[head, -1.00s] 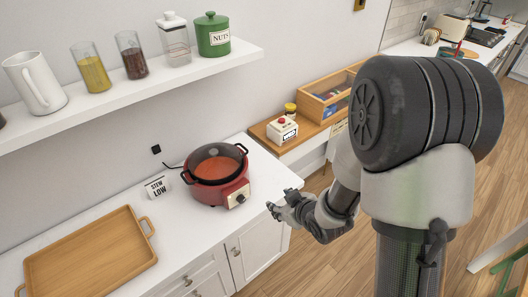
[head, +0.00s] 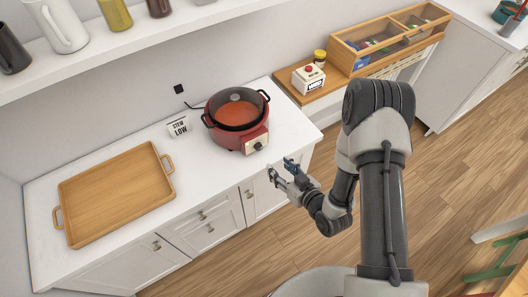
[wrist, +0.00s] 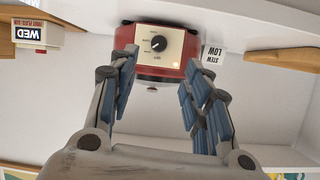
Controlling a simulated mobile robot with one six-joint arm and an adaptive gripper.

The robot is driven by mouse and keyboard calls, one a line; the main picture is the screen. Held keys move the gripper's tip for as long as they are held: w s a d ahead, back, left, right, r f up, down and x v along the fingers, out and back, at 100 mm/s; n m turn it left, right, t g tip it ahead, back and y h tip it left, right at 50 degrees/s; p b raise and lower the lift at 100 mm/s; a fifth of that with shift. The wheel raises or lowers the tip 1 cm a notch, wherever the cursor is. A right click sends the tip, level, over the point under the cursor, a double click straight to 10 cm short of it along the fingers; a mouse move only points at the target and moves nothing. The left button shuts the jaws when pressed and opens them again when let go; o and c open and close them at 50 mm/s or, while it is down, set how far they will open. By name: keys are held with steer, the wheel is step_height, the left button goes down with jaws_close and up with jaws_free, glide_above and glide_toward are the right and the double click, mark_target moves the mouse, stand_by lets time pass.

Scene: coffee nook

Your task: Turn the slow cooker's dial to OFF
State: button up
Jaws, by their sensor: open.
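The red slow cooker (head: 237,118) stands on the white counter with a glass lid on top. Its black dial (head: 258,146) sits on a pale panel on its front. The gripper's blue-padded fingers (wrist: 158,82) also show in the wrist view.
A "STEW LOW" card (head: 179,127) stands left of the cooker. A wooden tray (head: 70,190) lies farther left on the counter. A shelf (head: 130,45) with jars hangs above. A white box with a red button (head: 308,78) stands on a wooden surface at right.

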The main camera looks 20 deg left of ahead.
mark_target(260, 149)
steer(key=b+x, duration=0.1)
steer(key=x, duration=1.1)
steer(key=shift+w+a+f+b, duration=0.1)
steer(key=shift+a+b, duration=0.1)
steer(key=shift+b, duration=0.2)
steer(key=shift+c, duration=0.6)
steer(key=c, duration=0.9)
